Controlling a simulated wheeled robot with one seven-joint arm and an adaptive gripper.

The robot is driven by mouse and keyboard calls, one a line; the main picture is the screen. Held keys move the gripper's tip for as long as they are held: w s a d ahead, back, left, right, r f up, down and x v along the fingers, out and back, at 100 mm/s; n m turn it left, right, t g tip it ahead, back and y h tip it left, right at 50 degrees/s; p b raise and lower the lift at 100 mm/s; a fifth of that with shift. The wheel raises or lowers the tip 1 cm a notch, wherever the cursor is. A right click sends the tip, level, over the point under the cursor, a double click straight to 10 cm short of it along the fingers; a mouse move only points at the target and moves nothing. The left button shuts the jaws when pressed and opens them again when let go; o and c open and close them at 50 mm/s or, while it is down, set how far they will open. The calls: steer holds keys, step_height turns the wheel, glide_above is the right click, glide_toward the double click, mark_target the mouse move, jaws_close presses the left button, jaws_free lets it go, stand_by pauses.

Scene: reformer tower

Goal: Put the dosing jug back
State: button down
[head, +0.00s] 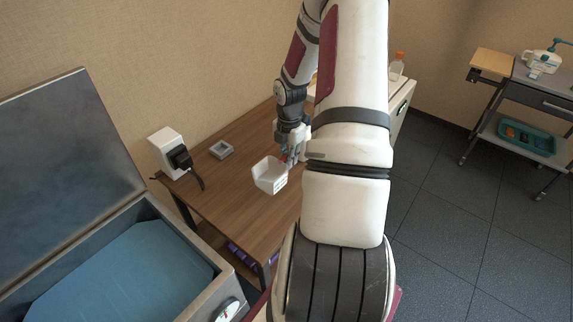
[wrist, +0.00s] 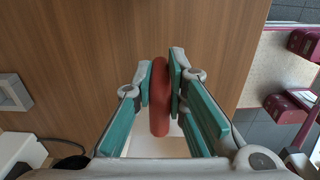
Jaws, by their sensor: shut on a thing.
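The dosing jug (head: 268,176) appears to be the white, open-topped, box-shaped vessel over the wooden table in the head view. My gripper (head: 287,155) is at its far right side, partly hidden by my arm. In the wrist view, my gripper (wrist: 161,88) has its teal-padded fingers closed on both sides of an upright red bar, which looks like the jug's handle (wrist: 160,105). Part of the white body (wrist: 150,147) shows below it, mostly hidden by my gripper. I cannot tell whether the jug touches the tabletop.
A small grey square holder (head: 221,150) and a white device (head: 166,146) with a black cable stand on the wooden table (head: 225,185). An open metal tank (head: 150,215) with blue inside is at left. A trolley (head: 545,92) stands far right. Tabletop around the jug is clear.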

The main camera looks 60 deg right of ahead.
steer(key=shift+w+d, duration=0.15)
steer(key=shift+w, duration=0.2)
steer(key=shift+f, duration=1.8)
steer(key=c, duration=1.6)
jaws_free()
steer(key=shift+f, duration=0.1)
